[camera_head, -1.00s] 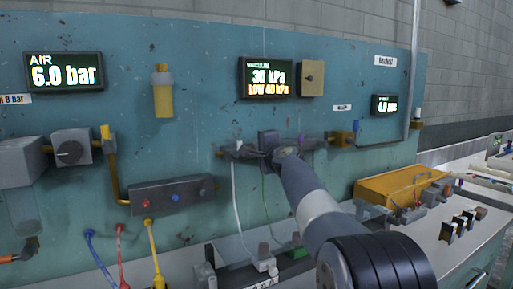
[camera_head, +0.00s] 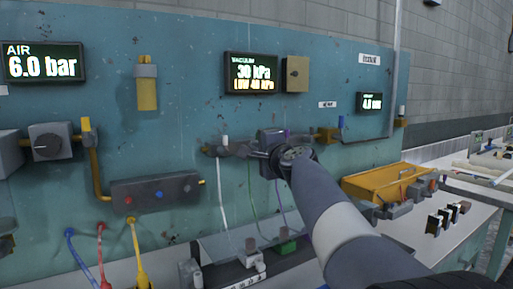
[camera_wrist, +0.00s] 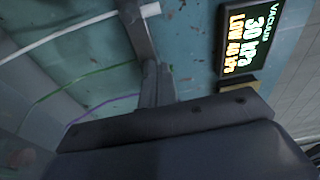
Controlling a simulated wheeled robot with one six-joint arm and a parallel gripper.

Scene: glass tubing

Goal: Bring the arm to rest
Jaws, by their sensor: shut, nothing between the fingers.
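My arm reaches from the lower right of the head view to the middle of the teal panel. Its wrist end (camera_head: 296,157) is in front of the panel's vacuum fittings; the fingers are hard to make out there. In the wrist view my gripper (camera_wrist: 157,72) has its two grey fingers together, with nothing seen between them. They point toward the teal panel and the tubing; I cannot tell whether they touch anything. A white tube (camera_wrist: 92,26), a green tube (camera_wrist: 82,81) and a thin purple tube show to the left of the fingers.
The vacuum display (camera_head: 252,73) reads 30 kPa above the wrist; it also shows in the wrist view (camera_wrist: 247,40). A grey valve block (camera_head: 157,193) is at left. A yellow box (camera_head: 385,182) stands on the bench at right. Small fittings stand below the arm.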

